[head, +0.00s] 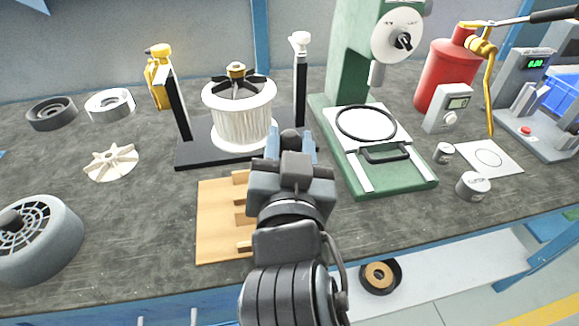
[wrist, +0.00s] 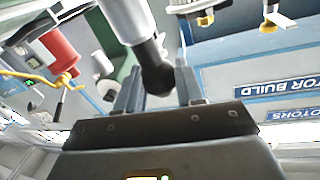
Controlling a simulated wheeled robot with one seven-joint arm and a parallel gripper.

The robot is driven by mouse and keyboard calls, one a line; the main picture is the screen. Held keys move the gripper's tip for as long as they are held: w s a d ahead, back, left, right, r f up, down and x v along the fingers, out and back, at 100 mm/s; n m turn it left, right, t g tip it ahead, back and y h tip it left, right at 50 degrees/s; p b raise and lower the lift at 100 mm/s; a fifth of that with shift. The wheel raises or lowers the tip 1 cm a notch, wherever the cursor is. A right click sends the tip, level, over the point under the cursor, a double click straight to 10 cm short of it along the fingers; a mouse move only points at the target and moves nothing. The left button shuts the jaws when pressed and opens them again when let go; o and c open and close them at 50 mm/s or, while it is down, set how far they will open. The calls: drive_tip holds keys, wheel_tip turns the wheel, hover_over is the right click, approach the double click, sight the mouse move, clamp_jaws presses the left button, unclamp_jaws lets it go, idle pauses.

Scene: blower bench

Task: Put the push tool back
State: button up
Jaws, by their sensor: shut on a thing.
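My gripper (head: 290,142) is over the bench, just in front of the black fixture with the white finned wheel. It is shut on the push tool, whose dark rounded knob (head: 290,137) shows between the fingertips. In the wrist view the tool is a pale cylinder (wrist: 124,18) with a black knob (wrist: 156,76) between the two fingers (wrist: 158,90). The rest of the tool is hidden by my gripper in the head view. A wooden rack (head: 212,222) with several short blocks lies left of my wrist, partly covered by my arm.
The black fixture (head: 190,155) has two upright posts and holds the white wheel (head: 240,110). A green press (head: 385,180) stands right of my gripper. A white impeller (head: 111,161) and a grey blower housing (head: 37,240) lie left. Bare bench lies between them and the rack.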

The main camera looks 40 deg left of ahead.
drive_tip(key=shift+f, duration=2)
drive_tip(key=shift+b, duration=0.35)
drive_tip(key=o, duration=1.1)
drive_tip(key=shift+f, duration=0.1)
drive_tip(key=shift+r, duration=0.2)
drive_tip(key=b+v, duration=0.1)
drive_tip(key=v, duration=1.1)
drive_tip(key=shift+d+f, duration=0.15)
